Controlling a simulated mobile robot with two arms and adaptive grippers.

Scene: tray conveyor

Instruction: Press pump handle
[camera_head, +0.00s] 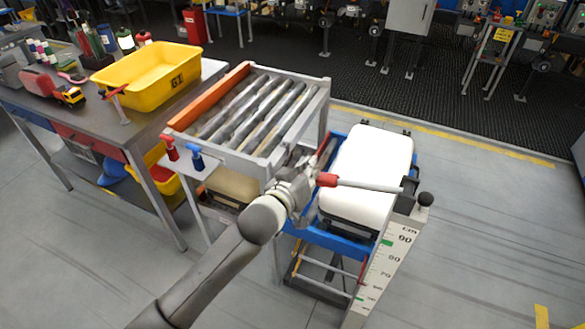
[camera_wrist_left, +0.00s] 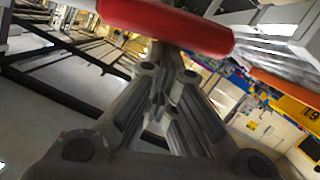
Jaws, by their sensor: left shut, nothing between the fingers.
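The pump handle is a pale rod with a red grip (camera_head: 327,180) at its left end, reaching right toward the post with the scale. The red grip also crosses the top of the left wrist view (camera_wrist_left: 165,25). My left gripper (camera_head: 306,168) is beside the grip's left end in the head view, its fingers shut and empty. In the left wrist view, the closed fingers (camera_wrist_left: 168,68) point at the red grip, and their tips are partly hidden by it. I cannot tell if they touch it. My right gripper is not in view.
A roller conveyor (camera_head: 312,104) stands behind my left gripper. A white container (camera_head: 365,160) sits on a blue lift frame (camera_head: 335,241). A scale post (camera_head: 385,262) with a black knob stands at the right. A yellow bin (camera_head: 165,85) is on the left table. Floor is clear at right.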

